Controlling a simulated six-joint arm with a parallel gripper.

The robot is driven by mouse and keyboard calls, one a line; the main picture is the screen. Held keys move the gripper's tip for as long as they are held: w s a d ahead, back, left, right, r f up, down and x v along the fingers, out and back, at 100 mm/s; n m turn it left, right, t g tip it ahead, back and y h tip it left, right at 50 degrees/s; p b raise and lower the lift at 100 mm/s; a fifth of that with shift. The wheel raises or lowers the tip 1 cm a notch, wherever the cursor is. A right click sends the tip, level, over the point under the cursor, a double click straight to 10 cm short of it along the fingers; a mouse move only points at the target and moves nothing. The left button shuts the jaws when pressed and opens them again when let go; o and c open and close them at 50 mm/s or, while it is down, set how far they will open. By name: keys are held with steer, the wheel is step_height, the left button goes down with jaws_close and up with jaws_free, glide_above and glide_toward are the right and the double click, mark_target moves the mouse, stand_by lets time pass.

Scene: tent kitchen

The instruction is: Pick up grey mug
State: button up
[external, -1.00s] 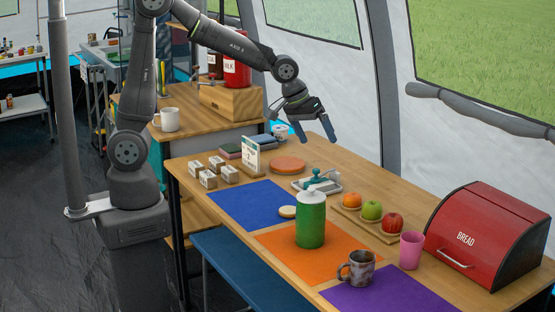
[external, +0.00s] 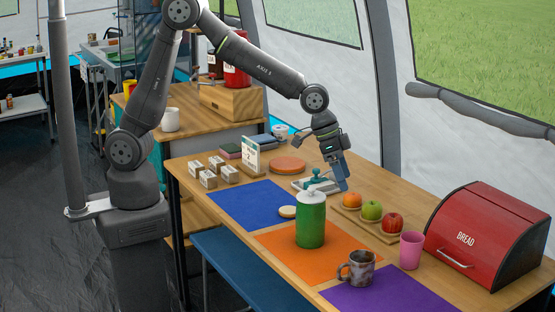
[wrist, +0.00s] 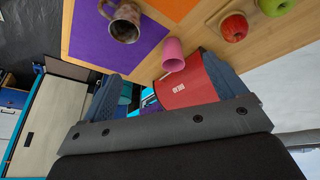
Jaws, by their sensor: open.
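The grey mug (external: 358,270), mottled grey and brown, stands upright near the front of the table, by the border of the orange and purple mats, its handle toward the left. In the wrist view the mug (wrist: 124,27) is at the top left, its dark opening visible. My gripper (external: 341,178) is above the table, behind and left of the fruit tray, well apart from the mug. In the wrist view its blue fingers (wrist: 165,88) are spread apart, with nothing held between them.
A green jar (external: 311,222) stands on the orange mat (external: 345,242), left of and behind the mug. A pink cup (external: 411,250) is to the mug's right, before a red bread box (external: 490,240). The fruit tray (external: 378,232) lies behind the mug. The purple mat (external: 405,294) is largely clear.

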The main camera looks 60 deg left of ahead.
steer(key=s+d+f+m, duration=0.2)
steer(key=s+d+m, duration=0.15)
steer(key=d, duration=0.35)
glide_above(363, 259)
steer(key=s+d, duration=0.1)
steer(key=s, duration=0.1)
step_height(363, 259, down, 12)
steer(key=shift+m+g, duration=0.45)
steer(key=shift+g, duration=0.05)
steer(key=f, duration=0.2)
steer(key=d+f, duration=0.1)
steer(key=f, duration=0.1)
steer(key=shift+s+f, duration=0.15)
steer(key=shift+s, duration=0.05)
steer(key=shift+d+f, duration=0.15)
steer(key=shift+f, duration=0.3)
steer(key=shift+w, duration=0.1)
steer(key=c, duration=1.1)
